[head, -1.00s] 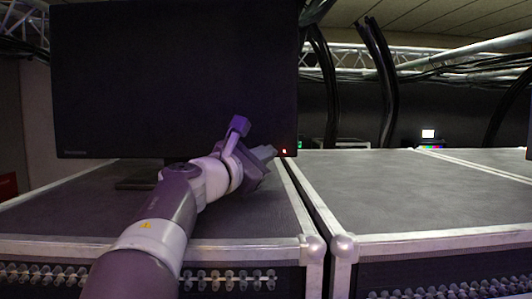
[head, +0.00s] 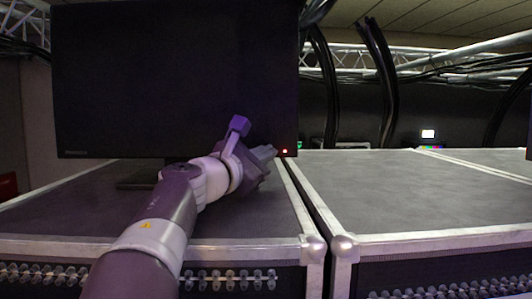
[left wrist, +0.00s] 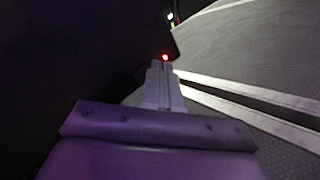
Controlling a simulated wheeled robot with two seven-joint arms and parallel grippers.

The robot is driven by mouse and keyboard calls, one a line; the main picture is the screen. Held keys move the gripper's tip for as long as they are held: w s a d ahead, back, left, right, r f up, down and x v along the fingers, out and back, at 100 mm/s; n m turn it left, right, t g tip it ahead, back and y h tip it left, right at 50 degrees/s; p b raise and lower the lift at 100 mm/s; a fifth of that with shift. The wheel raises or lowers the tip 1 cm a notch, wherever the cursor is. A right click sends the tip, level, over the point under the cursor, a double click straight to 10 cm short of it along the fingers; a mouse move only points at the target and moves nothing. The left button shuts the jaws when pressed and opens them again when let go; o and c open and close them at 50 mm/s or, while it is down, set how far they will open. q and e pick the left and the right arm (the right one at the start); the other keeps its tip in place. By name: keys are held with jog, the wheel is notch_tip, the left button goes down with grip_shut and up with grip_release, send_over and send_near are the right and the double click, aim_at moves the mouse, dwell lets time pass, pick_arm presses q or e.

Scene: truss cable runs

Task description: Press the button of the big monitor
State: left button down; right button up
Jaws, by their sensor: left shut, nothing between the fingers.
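The big monitor (head: 170,80) is a dark, wide screen standing on a flight case at the left of the head view. Its button (head: 285,152) glows red at the lower right corner of the frame. My left gripper (head: 272,152) is shut and empty, its fingertips just left of the button in the head view. In the left wrist view the red button (left wrist: 165,57) shows just beyond the tips of the shut fingers (left wrist: 160,68). I cannot tell whether the tips touch it. My right gripper is not in view.
The monitor's foot rests on the left flight case (head: 80,205). A second flight case (head: 420,190) stands to the right across a narrow gap, its top mostly clear. Black cables (head: 378,85) hang behind, and a small lit screen (head: 428,133) shows at the back.

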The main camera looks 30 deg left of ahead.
pick_arm(q)
jog(key=shift+w+a, duration=0.1)
jog(key=shift+w, duration=0.05)
jog(key=shift+w+a, duration=0.15)
jog(key=shift+w, duration=0.1)
jog(key=shift+w+a, duration=0.2)
jog(key=shift+w, duration=0.1)
dwell(1.1)
jog(key=shift+s, duration=0.15)
jog(key=shift+s+d+f+b, duration=0.15)
jog(key=shift+s+d+b, duration=0.15)
jog(key=shift+b, duration=0.15)
jog(key=shift+s+d, duration=0.15)
jog(key=shift+s, duration=0.1)
